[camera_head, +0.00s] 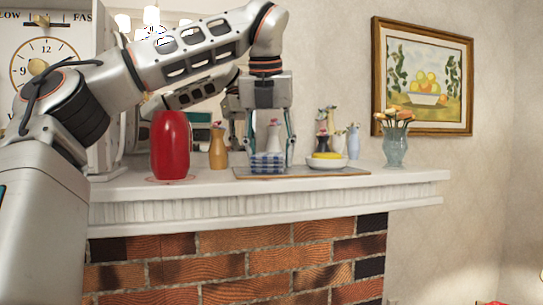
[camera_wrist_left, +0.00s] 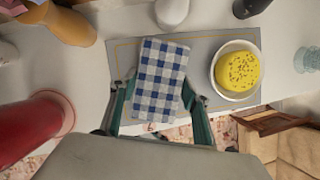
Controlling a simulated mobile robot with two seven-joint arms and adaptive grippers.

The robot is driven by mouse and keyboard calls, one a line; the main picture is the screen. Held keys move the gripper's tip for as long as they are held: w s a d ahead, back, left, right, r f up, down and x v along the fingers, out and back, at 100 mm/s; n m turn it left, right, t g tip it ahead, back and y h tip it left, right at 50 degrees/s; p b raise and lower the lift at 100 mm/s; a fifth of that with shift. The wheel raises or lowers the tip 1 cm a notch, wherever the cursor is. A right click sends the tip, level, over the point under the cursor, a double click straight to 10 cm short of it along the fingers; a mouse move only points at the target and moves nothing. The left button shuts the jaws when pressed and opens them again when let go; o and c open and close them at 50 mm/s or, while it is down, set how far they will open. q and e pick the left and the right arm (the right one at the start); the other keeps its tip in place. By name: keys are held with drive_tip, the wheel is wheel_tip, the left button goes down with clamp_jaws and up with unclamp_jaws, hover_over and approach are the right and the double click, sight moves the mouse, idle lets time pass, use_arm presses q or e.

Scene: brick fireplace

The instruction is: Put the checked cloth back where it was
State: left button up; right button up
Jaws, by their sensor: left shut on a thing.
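The blue-and-white checked cloth (camera_head: 267,163) is a folded bundle at the left part of a flat mat (camera_head: 300,173) on the white mantel shelf. In the left wrist view the cloth (camera_wrist_left: 160,80) lies over the grey, yellow-lined mat (camera_wrist_left: 204,60). I cannot tell whether it touches the mat. My left gripper (camera_head: 268,158) points down from above, with its fingers on both sides of the cloth, shut on it. The fingers also show in the left wrist view (camera_wrist_left: 160,100). My right gripper is not in view.
A white bowl with a yellow, speckled item (camera_wrist_left: 239,70) stands on the mat, right of the cloth. A red vase (camera_head: 171,145) and an ochre vase (camera_head: 218,148) stand to the left. A glass flower vase (camera_head: 395,147) stands at the right. The mantel's front edge (camera_head: 300,186) is close.

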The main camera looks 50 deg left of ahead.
sight(270, 154)
use_arm(q)
drive_tip(key=o, duration=0.8)
drive_tip(key=shift+f, duration=0.15)
drive_tip(key=shift+c, duration=0.2)
drive_tip(key=o, duration=0.4)
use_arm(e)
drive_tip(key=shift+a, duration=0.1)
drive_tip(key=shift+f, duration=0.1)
use_arm(q)
drive_tip(key=p+v, duration=0.1)
drive_tip(key=v, duration=0.4)
drive_tip(key=shift+a+r, duration=0.1)
drive_tip(key=shift+r, duration=0.25)
drive_tip(key=p+v, duration=0.2)
drive_tip(key=v, duration=0.2)
drive_tip(key=shift+p, duration=0.4)
drive_tip(key=p+v, duration=0.2)
drive_tip(key=shift+s+r+p, duration=0.1)
drive_tip(key=shift+r+p, duration=0.2)
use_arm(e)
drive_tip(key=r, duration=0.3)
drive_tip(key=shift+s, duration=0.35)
